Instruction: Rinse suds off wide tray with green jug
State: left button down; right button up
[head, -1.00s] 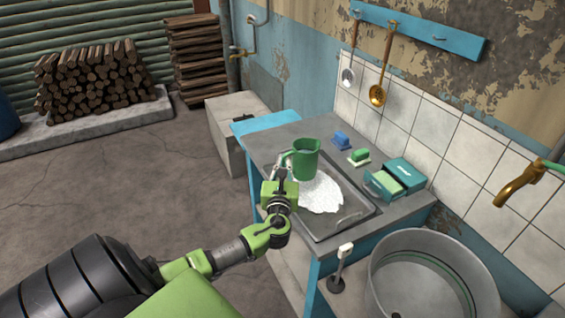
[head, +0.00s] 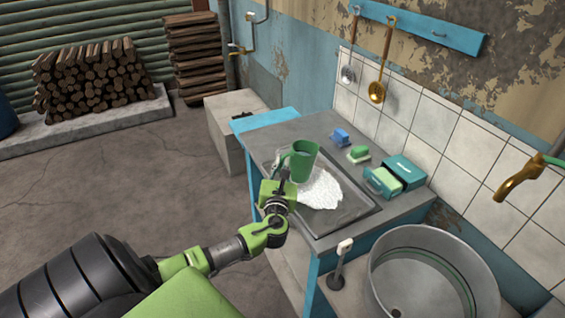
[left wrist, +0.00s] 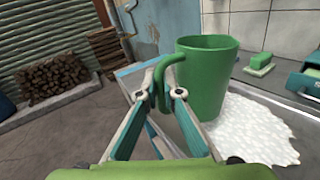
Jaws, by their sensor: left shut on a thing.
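The green jug (head: 304,161) is above the far left part of the wide metal tray (head: 352,216), close to upright. White suds (head: 319,189) cover much of the tray's middle; they also show in the left wrist view (left wrist: 252,130), beside and below the jug (left wrist: 214,75). My left gripper (head: 283,178) is shut on the jug's handle, left of its body; the fingers (left wrist: 161,88) meet around the handle in the left wrist view. The jug's contents are hidden. I cannot tell whether its base touches the suds. My right gripper is out of view.
A blue block (head: 341,137), a green brush (head: 359,153) and a teal open box (head: 402,174) stand behind the tray. A round metal basin (head: 422,250) is at the lower right, under a brass tap (head: 519,178). Ladles hang on the wall.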

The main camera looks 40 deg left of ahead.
aim_at(293, 152)
pick_arm(q)
jog(key=shift+a+r+m+p, duration=0.15)
jog(key=shift+r+m+p, duration=1.15)
jog(key=shift+m+p, duration=0.3)
jog(key=shift+r+m+p, duration=0.65)
jog(key=shift+m+p, duration=0.35)
jog(key=shift+p, duration=0.05)
jog(key=shift+w+d+r+m+p, duration=0.15)
jog(key=shift+d+r+m+p, duration=0.1)
jog(key=shift+m+p, duration=0.3)
jog(key=shift+w+d+r+m+p, duration=0.1)
jog(key=shift+d+r+m+p, duration=0.15)
jog(key=shift+m, duration=0.4)
jog(key=shift+w+d+m+p, duration=0.3)
jog(key=shift+m+p, duration=0.2)
jog(key=shift+m, duration=0.25)
jog(key=shift+w+d+m+p, duration=0.2)
jog(key=shift+d+m+p, duration=0.15)
jog(key=shift+m+p, duration=0.3)
jog(key=shift+w+d+m+p, duration=0.3)
jog(key=shift+m+p, duration=0.1)
jog(key=shift+m, duration=0.4)
jog(key=shift+f, duration=0.15)
